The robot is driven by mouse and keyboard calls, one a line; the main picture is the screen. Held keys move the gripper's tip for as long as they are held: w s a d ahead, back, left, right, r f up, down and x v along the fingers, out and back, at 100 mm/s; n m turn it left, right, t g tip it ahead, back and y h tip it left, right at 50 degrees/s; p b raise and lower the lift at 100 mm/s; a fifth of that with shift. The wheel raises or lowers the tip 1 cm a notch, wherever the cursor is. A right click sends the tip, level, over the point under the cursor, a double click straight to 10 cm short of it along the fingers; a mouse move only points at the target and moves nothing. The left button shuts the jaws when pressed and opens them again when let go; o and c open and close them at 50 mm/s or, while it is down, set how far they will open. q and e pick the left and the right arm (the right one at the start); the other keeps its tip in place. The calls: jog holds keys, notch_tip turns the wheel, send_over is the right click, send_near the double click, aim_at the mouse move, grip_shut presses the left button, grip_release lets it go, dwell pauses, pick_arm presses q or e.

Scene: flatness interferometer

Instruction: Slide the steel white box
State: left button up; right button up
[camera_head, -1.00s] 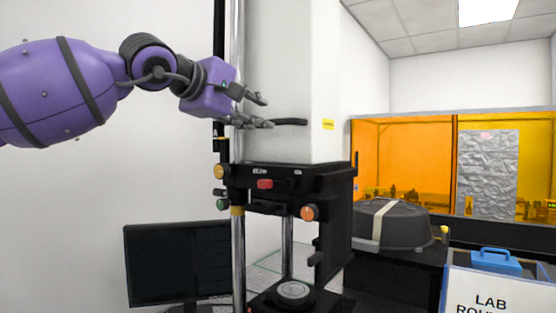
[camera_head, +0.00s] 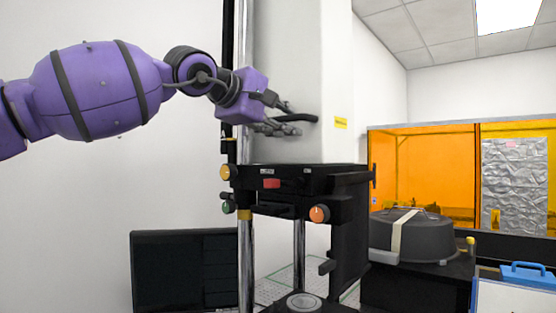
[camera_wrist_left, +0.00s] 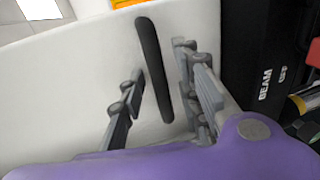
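The white box (camera_head: 290,60) is the tall pale housing on top of the black interferometer frame, with a black bar handle (camera_head: 303,118) on its front. My left gripper (camera_head: 287,119) is at the handle, its fingers apart. In the left wrist view, the handle (camera_wrist_left: 152,65) lies between the two fingers of the left gripper (camera_wrist_left: 161,58), with a visible gap on each side. The white face (camera_wrist_left: 75,85) fills the background there. In the head view the fingers hide part of the handle. My right gripper is in neither view.
Below the box is the black frame (camera_head: 340,178) with knobs, a red button (camera_head: 271,184) and steel columns. A dark monitor (camera_head: 185,270) stands lower left. A grey domed case (camera_head: 412,235) and a blue-handled carrier (camera_head: 527,270) are at right, before orange panels (camera_head: 424,180).

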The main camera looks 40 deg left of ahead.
aim_at(294, 107)
pick_arm(q)
grip_shut()
jog(key=shift+r, duration=2.25)
jog(key=shift+f, duration=0.1)
